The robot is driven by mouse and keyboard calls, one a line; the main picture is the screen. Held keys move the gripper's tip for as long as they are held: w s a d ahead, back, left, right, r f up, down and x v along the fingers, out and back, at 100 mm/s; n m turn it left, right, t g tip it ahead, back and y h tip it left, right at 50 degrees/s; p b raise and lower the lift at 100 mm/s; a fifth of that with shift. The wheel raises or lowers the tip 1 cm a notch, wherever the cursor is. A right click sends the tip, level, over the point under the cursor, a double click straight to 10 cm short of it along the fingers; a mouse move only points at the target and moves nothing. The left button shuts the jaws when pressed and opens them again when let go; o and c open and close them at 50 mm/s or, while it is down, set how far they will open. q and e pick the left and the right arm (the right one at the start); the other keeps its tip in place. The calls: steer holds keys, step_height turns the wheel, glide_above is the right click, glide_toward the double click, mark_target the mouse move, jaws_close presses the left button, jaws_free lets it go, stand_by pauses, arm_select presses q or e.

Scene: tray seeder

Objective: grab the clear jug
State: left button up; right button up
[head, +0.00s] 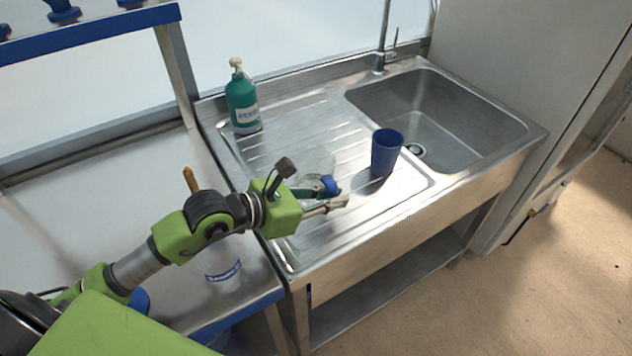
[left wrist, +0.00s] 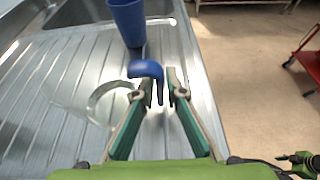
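The clear jug (head: 318,166) stands on the ribbed drainboard of the sink, its see-through body hard to make out. Its blue handle (head: 331,186) faces the front right. In the left wrist view the jug (left wrist: 92,100) shows as a clear rim at the left, with the blue handle (left wrist: 146,69) reaching between my fingertips. My left gripper (head: 335,197) is at the handle with its fingers apart; it also shows in the left wrist view (left wrist: 160,92). I cannot tell whether a finger touches the handle. My right gripper is not in view.
A blue cup (head: 387,152) stands just right of the jug. A green pump bottle (head: 242,100) stands at the back left of the drainboard (head: 290,127). The sink basin (head: 440,115) is empty. A blue-banded clear thing (head: 223,271) is on the left table.

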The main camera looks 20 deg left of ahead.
arm_select(q)
jaws_close()
steer(key=shift+s, duration=0.1)
steer(key=shift+r, duration=0.15)
steer(key=shift+r, duration=0.85)
steer(key=s+d+r+p, duration=0.1)
steer(key=s+r+p, duration=1)
steer(key=s+p, duration=0.2)
steer(key=shift+s+p, duration=0.3)
steer(key=shift+p, duration=0.9)
